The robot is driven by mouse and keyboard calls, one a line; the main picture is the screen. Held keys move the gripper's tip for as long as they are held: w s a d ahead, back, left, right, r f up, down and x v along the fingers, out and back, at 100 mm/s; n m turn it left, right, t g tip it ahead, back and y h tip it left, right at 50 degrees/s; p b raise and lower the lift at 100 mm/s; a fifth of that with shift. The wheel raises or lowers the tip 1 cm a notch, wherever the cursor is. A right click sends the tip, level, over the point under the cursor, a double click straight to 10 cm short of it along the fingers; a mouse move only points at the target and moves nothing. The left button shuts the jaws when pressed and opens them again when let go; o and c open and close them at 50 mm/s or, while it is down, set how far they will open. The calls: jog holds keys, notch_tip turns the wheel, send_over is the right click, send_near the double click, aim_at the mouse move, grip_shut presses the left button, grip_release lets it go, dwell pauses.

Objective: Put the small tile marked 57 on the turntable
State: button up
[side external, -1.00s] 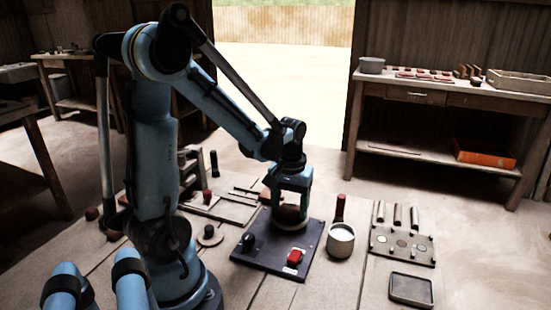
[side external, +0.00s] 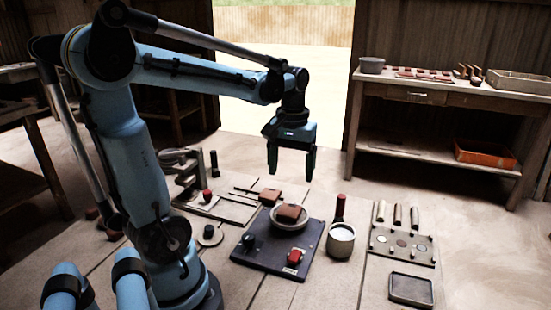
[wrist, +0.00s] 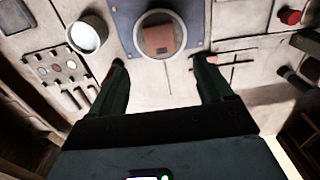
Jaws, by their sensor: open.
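A reddish-brown tile (side external: 289,212) lies on the round, pale-rimmed turntable (side external: 289,227). In the wrist view the tile (wrist: 161,38) lies flat inside the turntable's ring (wrist: 137,38). A second brown tile (side external: 269,195) lies just behind the turntable; in the wrist view a bit of it shows beside the right finger. No number can be read on either tile. My gripper (side external: 291,175) is open and empty, raised above the turntable with its fingers pointing down. In the wrist view its fingers (wrist: 159,60) stand apart, on either side of the turntable's near edge.
The turntable is on a dark plate (side external: 262,255) with a red knob (side external: 295,256) and a dark knob (side external: 248,241). A pale cup (side external: 340,241) stands right of it. Further right are a board (side external: 405,257) with discs and rollers, and a shallow dark tray (side external: 411,289).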

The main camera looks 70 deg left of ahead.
jog(key=d+f+m+t, duration=0.1)
jog(key=d+m+t, duration=0.6)
jog(key=d, duration=0.6)
jog(key=shift+d+m, duration=0.25)
jog(key=shift+m, duration=0.75)
